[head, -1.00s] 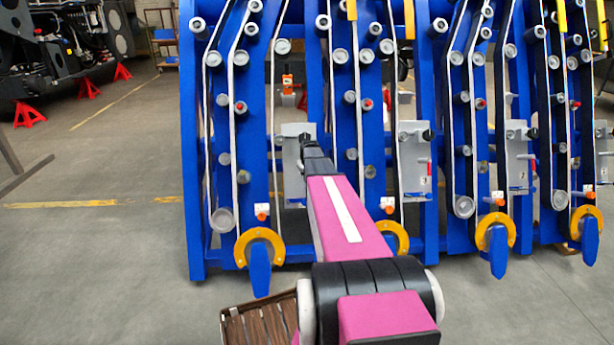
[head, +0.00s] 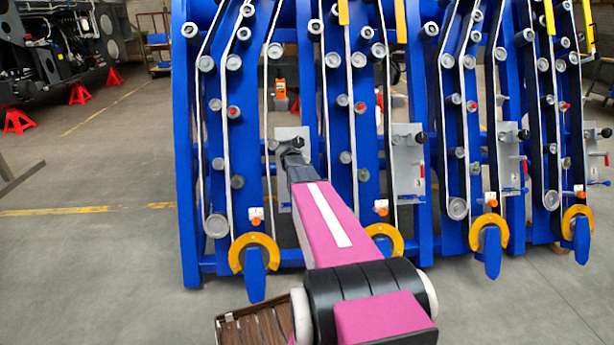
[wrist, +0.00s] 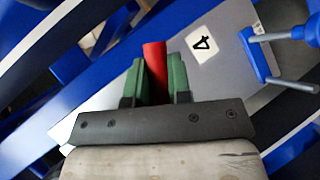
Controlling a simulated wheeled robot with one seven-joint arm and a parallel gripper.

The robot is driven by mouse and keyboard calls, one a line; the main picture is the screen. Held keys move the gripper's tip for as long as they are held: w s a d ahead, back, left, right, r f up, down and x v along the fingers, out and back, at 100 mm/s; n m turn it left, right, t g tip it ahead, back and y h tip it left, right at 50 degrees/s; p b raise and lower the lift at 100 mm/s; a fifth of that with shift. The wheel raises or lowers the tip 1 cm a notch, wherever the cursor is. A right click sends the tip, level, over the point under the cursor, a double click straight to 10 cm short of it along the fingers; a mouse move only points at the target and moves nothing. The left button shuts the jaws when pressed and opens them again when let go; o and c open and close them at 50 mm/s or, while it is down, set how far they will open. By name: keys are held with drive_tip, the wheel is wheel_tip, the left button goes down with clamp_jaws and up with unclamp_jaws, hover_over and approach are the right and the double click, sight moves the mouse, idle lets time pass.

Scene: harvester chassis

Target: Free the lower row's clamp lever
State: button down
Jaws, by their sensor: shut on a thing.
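A red lever handle (wrist: 155,70) stands between the green fingers of my gripper (wrist: 157,82) in the wrist view. The fingers are shut on it, one on each side. The lever is in front of a grey plate (wrist: 207,80) with a white label (wrist: 204,45) reading "4", partly hidden by my gripper. In the head view my arm reaches to the leftmost grey plate (head: 283,200) on the blue frame. My wrist hides the fingers and that plate's lever there.
A blue clamp part with grey rods (wrist: 262,55) is close on the right in the wrist view. More grey plates (head: 407,150) with red levers stand to the right on the blue frame (head: 187,150). Yellow rings (head: 254,240) stick out low. The floor at left is open.

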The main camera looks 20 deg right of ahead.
drive_tip(key=shift+r+n+h, duration=0.15)
drive_tip(key=shift+n+h, duration=0.15)
drive_tip(key=shift+n, duration=0.1)
drive_tip(key=shift+d, duration=0.1)
drive_tip(key=c, duration=1.1)
unclamp_jaws()
drive_tip(key=shift+o, duration=0.2)
drive_tip(key=shift+r, duration=0.1)
drive_tip(key=v, duration=1)
drive_tip(key=shift+a, duration=0.3)
drive_tip(key=shift+s+r, duration=0.15)
